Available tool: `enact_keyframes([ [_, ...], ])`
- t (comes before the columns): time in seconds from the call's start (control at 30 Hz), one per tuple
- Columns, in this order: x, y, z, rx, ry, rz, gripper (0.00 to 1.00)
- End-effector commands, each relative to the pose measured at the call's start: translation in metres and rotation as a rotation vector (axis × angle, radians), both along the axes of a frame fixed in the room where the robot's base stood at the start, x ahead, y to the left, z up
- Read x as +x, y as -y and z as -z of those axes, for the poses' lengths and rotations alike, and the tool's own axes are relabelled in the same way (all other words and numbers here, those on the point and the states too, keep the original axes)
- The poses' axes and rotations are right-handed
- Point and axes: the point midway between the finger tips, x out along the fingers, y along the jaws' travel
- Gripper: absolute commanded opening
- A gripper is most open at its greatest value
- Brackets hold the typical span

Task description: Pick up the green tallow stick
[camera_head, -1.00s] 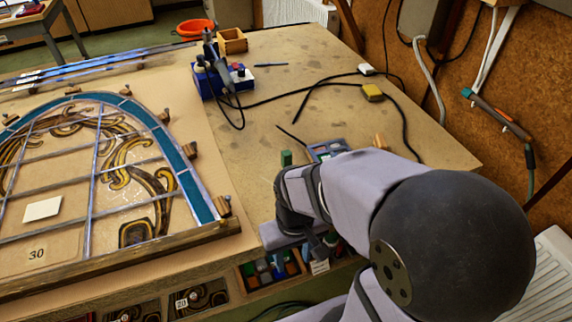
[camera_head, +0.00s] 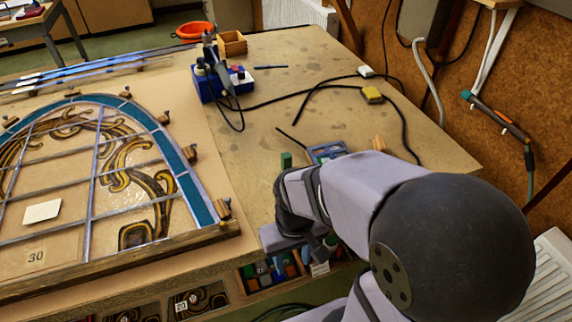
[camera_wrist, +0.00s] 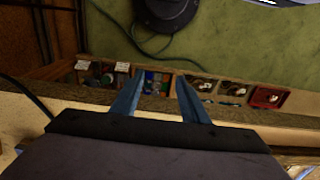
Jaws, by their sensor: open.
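A small green upright piece (camera_head: 286,160), which looks like the green tallow stick, stands on the bench just beyond my arm in the head view. Its lower part is hidden behind my wrist. My gripper (camera_wrist: 160,75) is open in the wrist view, its two blue-grey fingers apart with nothing between them. It points down past the bench's front edge, over the compartments below. The green stick does not show in the wrist view. In the head view my arm mostly hides the gripper.
A blue tray (camera_head: 326,151) and a small wooden block (camera_head: 379,143) lie beside my arm. The leaded panel (camera_head: 90,222) fills the left of the bench. A blue soldering unit (camera_head: 222,82) and black cables lie behind. Sorting compartments (camera_wrist: 158,82) sit below the front edge.

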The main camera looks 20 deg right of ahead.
Motion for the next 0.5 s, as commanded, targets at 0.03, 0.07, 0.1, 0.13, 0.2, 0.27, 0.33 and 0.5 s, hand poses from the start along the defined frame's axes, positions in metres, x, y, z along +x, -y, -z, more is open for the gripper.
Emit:
enact_keyframes([
  [0.03,0.0,0.0,0.0,0.0,0.0,0.0,0.41],
  [0.07,0.0,0.0,0.0,0.0,0.0,0.0,0.41],
  [0.1,0.0,0.0,-0.001,0.0,0.002,0.002,0.41],
  [0.13,0.001,0.0,-0.001,0.001,0.005,0.005,0.41],
  [0.2,0.006,0.001,-0.005,0.003,0.024,0.023,0.41],
  [0.27,0.014,0.001,-0.011,0.007,0.057,0.053,0.41],
  [0.33,0.027,0.003,-0.019,0.015,0.11,0.099,0.41],
  [0.5,0.07,0.018,-0.034,0.018,0.274,0.2,0.41],
])
